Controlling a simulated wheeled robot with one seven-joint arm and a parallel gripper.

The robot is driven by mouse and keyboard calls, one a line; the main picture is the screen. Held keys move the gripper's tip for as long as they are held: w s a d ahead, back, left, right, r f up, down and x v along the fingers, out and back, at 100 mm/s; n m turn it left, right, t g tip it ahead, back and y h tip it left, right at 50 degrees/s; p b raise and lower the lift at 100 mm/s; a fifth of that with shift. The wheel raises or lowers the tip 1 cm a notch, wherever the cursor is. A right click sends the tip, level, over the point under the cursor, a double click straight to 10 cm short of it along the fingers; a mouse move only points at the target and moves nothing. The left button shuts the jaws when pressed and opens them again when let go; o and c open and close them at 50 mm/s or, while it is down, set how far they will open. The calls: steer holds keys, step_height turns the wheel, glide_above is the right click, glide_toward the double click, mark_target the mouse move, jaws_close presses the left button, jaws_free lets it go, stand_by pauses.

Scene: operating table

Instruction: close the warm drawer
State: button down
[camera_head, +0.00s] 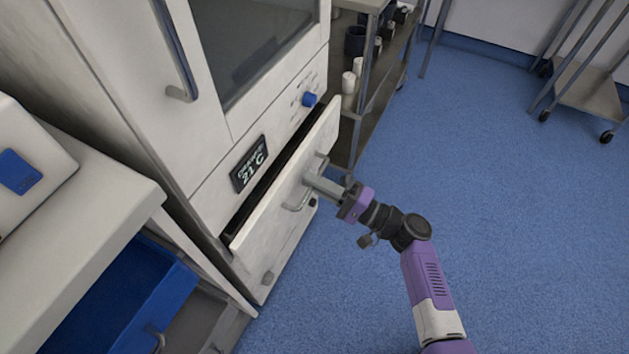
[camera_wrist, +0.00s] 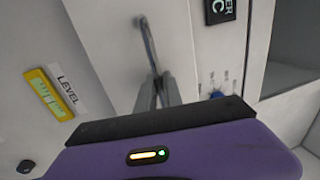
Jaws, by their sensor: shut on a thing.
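The warm drawer (camera_head: 270,226) is the white drawer low in the tall white cabinet. It stands partly open, with a dark gap between its front and the cabinet. Its metal bar handle (camera_head: 296,208) is on the front face; the handle also shows in the wrist view (camera_wrist: 148,42). My gripper (camera_head: 312,180) is at the handle, its fingers shut on the bar. The drawer's inside is mostly hidden.
A display reading 21 C (camera_head: 249,164) and a blue knob (camera_head: 309,99) sit above the drawer. A blue drawer or bin (camera_head: 135,300) stands open at lower left. A shelf rack (camera_head: 372,75) stands behind the cabinet. The blue floor (camera_head: 500,200) at right is clear.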

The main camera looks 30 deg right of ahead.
mark_target(300, 178)
steer(key=shift+w+a+f, duration=0.15)
steer(key=shift+w+a, duration=0.05)
steer(key=x, duration=0.1)
steer(key=b+x, duration=0.2)
steer(key=shift+w+a+f, duration=0.2)
steer(key=shift+w+a, duration=0.05)
steer(key=shift+w, duration=0.15)
steer(key=c, duration=1.8)
jaws_free()
steer(key=shift+a, duration=0.1)
steer(key=shift+o, duration=0.2)
steer(key=v, duration=0.8)
steer(key=shift+p, duration=0.35)
steer(key=shift+w, duration=0.1)
